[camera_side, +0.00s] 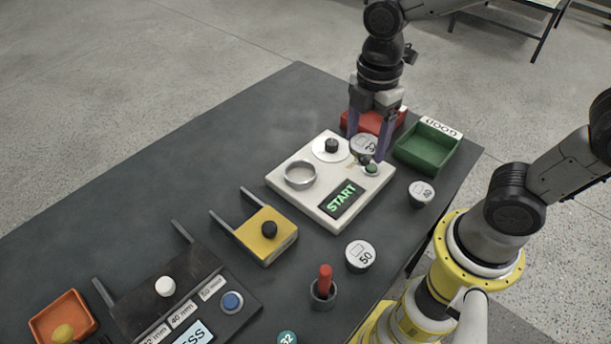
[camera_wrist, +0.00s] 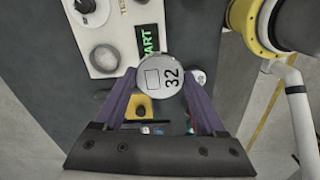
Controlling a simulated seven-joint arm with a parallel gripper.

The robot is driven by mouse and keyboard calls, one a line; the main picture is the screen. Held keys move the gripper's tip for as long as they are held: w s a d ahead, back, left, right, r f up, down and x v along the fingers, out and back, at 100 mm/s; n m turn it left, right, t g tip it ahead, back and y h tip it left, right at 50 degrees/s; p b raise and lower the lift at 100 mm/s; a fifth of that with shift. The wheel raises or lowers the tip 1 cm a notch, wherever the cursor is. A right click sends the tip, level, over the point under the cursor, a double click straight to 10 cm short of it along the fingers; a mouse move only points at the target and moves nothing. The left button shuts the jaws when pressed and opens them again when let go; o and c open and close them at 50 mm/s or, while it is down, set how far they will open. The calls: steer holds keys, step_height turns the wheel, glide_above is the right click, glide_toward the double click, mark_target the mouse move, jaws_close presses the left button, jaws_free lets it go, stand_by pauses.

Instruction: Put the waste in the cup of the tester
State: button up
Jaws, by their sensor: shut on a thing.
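The tester (camera_side: 320,208) is a white box with a lit START display. Its cup (camera_side: 300,175), a silver ring, sits on the left of its top and also shows in the wrist view (camera_wrist: 105,58). My gripper (camera_side: 367,150) is shut on a round pale-topped piece marked 32 (camera_wrist: 160,75). In the side view my gripper is over the far right part of the tester, to the right of the cup, with the piece between its purple fingers. I cannot tell the piece's exact height above the tester. No piece is labelled as waste.
A red tray (camera_side: 369,122) and a green tray marked GOOD (camera_side: 429,148) stand behind. Round pieces marked 50 (camera_side: 360,256) and 40 (camera_side: 421,193) stand right. A yellow block (camera_side: 268,236), a red-handled holder (camera_side: 323,293) and an orange tray (camera_side: 62,312) are nearer.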

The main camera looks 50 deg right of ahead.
steer(key=w+f, duration=0.3)
steer(key=w, duration=0.1)
steer(key=w+a+f, duration=0.1)
steer(key=w+f, duration=0.3)
steer(key=w, duration=0.1)
steer(key=w+a+f, duration=0.1)
steer(key=w+f, duration=0.2)
steer(key=w, duration=0.2)
steer(key=shift+w+a+f, duration=0.15)
steer(key=shift+f, duration=1.45)
steer(key=shift+f, duration=0.15)
steer(key=o, duration=1.6)
steer(key=shift+c, duration=0.2)
